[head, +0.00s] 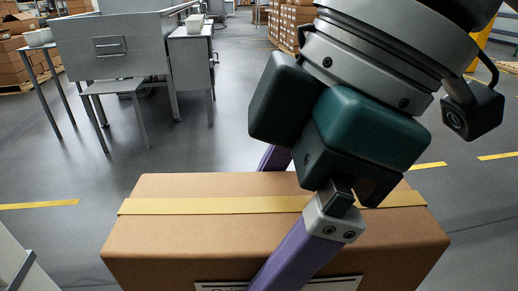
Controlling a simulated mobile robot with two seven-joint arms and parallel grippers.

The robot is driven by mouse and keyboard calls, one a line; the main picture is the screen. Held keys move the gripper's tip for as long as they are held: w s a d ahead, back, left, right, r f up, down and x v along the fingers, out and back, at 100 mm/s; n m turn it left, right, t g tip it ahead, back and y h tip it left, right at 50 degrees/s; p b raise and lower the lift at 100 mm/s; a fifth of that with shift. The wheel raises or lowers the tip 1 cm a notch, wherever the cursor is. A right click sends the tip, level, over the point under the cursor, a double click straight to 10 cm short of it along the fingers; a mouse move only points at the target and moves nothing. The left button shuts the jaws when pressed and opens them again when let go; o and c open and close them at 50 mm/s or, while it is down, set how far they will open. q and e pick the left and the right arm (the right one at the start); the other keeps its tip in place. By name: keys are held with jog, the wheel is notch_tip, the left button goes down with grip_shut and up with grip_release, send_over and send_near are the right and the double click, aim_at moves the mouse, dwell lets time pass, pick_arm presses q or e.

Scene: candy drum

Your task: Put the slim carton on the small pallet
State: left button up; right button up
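A brown carton (190,235) with a yellow tape strip along its top and a white label low on its front fills the bottom middle of the head view. Its underside is cut off, so I cannot tell what it rests on. My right gripper (265,228) comes down over it from the upper right. One purple finger runs down across the carton's front, and the other shows behind its far edge. The fingertips are out of sight, so I cannot tell whether they press on the carton. My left gripper is not in view. I see no small pallet.
A grey desk (115,50) with a low side table (122,86) stands at the back left. Stacked boxes (292,22) stand at the back, with more at the far left. A pale grey panel with a handle (18,270) is at the bottom left corner. Open floor (205,140) lies between.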

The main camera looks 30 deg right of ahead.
jog(key=shift+n, duration=0.7)
jog(key=f+b, duration=0.1)
jog(key=f, duration=0.1)
jog(key=s+f, duration=0.1)
jog(key=f, duration=0.1)
jog(key=shift+s+a+f+b, duration=0.1)
jog(key=shift+s+f+b, duration=0.1)
jog(key=shift+f+b, duration=0.15)
notch_tip(320, 180, down, 18)
jog(key=b, duration=0.8)
jog(key=shift+f, duration=0.45)
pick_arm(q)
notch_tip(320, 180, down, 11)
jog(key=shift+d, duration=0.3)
pick_arm(e)
jog(key=shift+r, duration=0.1)
jog(key=o, duration=1.6)
jog(key=shift+f, duration=0.2)
jog(key=shift+c, duration=0.2)
